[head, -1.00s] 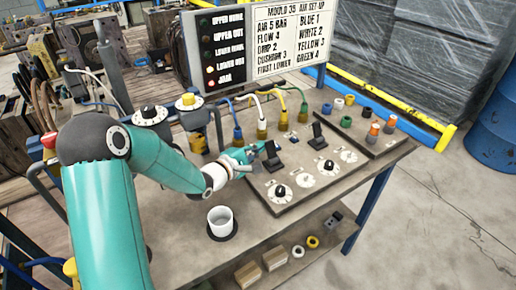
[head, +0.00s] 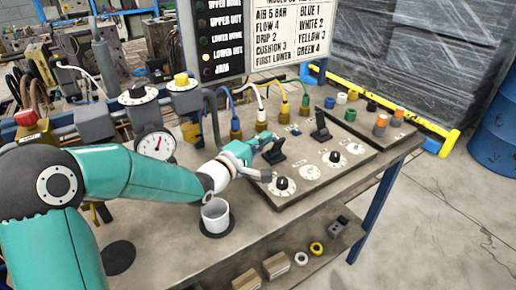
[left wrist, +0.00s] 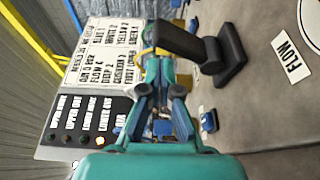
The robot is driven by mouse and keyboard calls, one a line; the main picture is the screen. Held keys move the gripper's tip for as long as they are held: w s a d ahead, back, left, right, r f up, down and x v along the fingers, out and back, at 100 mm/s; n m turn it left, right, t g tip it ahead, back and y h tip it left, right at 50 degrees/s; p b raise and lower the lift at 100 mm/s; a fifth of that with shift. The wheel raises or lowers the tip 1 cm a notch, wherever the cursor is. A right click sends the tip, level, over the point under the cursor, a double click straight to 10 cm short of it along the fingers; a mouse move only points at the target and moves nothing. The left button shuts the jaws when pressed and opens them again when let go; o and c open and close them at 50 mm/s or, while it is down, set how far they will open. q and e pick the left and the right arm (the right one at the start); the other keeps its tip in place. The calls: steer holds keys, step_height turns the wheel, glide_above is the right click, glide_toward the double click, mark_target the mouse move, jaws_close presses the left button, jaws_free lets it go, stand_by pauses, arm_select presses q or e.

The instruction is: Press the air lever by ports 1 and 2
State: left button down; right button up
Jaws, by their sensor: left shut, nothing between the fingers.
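The black air lever (head: 275,152) by the blue and white hose ports stands on the grey panel (head: 318,172). It leans with its grip end toward my left gripper. My left gripper (head: 262,140) is shut and empty, with its fingertips right beside that grip end. In the left wrist view the lever (left wrist: 180,40) lies across just beyond the fingertips (left wrist: 163,75); I cannot tell if they touch. The blue-hose port (head: 236,130) and white-hose port (head: 261,120) stand behind the gripper. A second black lever (head: 320,125) is further right. My right gripper is not in view.
A white cup (head: 215,216) stands on the bench below my left wrist. Dials, including a black-knobbed one (head: 282,185), lie on the panel's front. A round gauge (head: 155,143) is behind my forearm. The sign board (head: 285,35) stands at the back, its yellow lamp (head: 207,57) lit.

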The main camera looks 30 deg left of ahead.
arm_select(q)
steer(key=shift+s+a, duration=0.1)
steer(key=shift+s+a+r, duration=0.1)
steer(key=shift+s+a, duration=0.05)
steer(key=shift+s, duration=0.4)
steer(key=v, duration=1)
steer(key=shift+s, duration=0.4)
